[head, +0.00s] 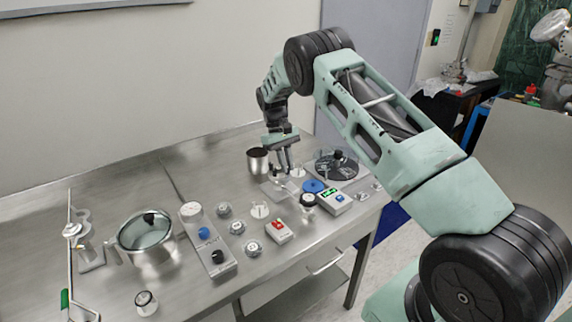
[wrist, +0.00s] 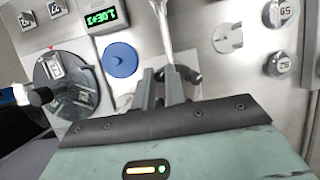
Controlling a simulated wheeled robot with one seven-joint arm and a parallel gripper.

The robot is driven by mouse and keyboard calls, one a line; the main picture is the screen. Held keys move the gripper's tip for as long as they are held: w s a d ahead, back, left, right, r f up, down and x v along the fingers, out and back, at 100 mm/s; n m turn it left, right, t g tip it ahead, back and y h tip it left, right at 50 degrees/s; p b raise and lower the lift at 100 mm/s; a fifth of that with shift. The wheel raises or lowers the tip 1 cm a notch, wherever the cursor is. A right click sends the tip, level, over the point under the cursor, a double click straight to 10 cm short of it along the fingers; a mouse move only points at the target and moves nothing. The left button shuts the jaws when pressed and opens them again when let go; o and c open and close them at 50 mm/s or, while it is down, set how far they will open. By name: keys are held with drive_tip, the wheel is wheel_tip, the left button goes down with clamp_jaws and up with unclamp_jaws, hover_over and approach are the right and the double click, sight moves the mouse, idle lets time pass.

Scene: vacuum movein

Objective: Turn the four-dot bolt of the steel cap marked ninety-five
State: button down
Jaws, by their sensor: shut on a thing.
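My gripper (head: 282,170) reaches down to the far right part of the steel table. In the wrist view its fingers (wrist: 160,85) are closed around the lower end of a pale, narrow metal piece (wrist: 164,28), whose identity I cannot tell. Two round steel caps, an upper one (wrist: 280,13) and a lower one (wrist: 278,65), carry small marks at the right. I cannot read ninety-five on either with certainty. Several similar caps, such as one at mid-table (head: 224,209), show in the head view without readable marks. I cannot make out the four-dot bolt.
A blue disc (head: 314,186), a meter with a green display (head: 333,204) and a black round plate (head: 336,164) lie right of my gripper. A steel cup (head: 258,160) stands behind it to the left.

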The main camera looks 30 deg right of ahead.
drive_tip(key=m+y, duration=0.1)
drive_tip(key=m, duration=0.4)
drive_tip(key=shift+d+r+t+y, duration=0.1)
drive_tip(key=shift+t+y, duration=0.2)
drive_tip(key=shift+y, duration=0.1)
drive_tip(key=shift+m, duration=0.4)
drive_tip(key=c, duration=1.4)
unclamp_jaws()
drive_tip(key=shift+c, duration=0.2)
